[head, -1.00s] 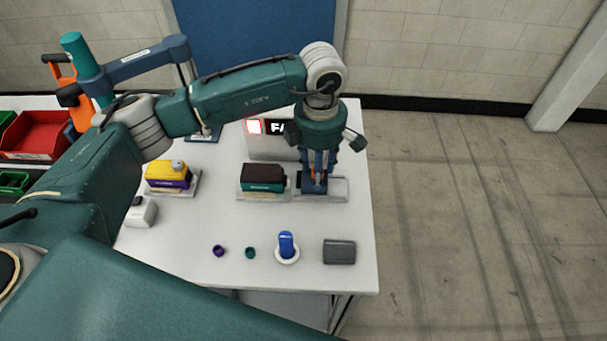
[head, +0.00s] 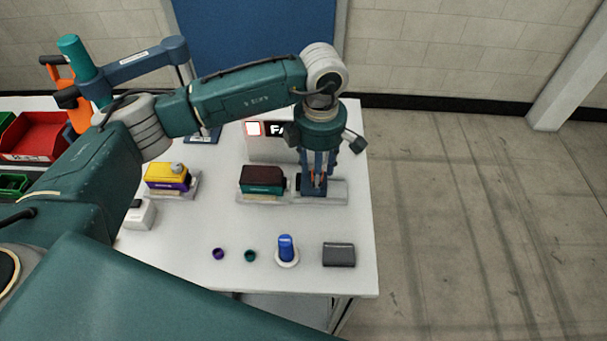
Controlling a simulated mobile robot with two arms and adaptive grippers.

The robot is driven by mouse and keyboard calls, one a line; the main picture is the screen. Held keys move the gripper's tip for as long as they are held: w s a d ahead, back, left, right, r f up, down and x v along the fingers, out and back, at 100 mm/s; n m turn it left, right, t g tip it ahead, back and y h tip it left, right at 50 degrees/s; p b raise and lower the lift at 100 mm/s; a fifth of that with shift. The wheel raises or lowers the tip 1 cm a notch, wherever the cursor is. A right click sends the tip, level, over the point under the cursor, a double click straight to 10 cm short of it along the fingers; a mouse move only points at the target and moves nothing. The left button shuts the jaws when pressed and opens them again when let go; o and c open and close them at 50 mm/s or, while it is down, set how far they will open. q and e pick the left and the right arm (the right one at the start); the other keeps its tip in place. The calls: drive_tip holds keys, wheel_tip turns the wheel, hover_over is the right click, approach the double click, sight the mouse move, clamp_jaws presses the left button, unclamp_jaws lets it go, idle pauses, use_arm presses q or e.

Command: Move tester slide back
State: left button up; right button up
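A dark brown and teal block (head: 262,178) sits on the left part of the base, close to the slide. A display (head: 268,140) behind shows a lit white and red square and letters starting "FA", partly hidden by my arm. My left gripper (head: 318,181) points down at the slide. Its fingertips are small and overlap the slide, so I cannot tell whether they grip it. My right gripper is not in view.
A yellow and purple block (head: 167,176) sits in a holder at left. A purple cup (head: 218,254), a teal cup (head: 250,256), a blue knob on a white ring (head: 286,249) and a grey block (head: 339,254) line the front. Red bin (head: 36,138) stands far left.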

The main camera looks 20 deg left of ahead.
use_arm(q)
drive_tip(key=shift+r+p, duration=0.3)
drive_tip(key=shift+r, duration=0.4)
wheel_tip(320, 180, up, 2)
drive_tip(key=shift+s+r+p, duration=0.1)
drive_tip(key=shift+r+p, duration=0.15)
drive_tip(key=shift+p, duration=0.25)
drive_tip(key=shift+r+p, duration=0.55)
drive_tip(key=shift+r, duration=0.9)
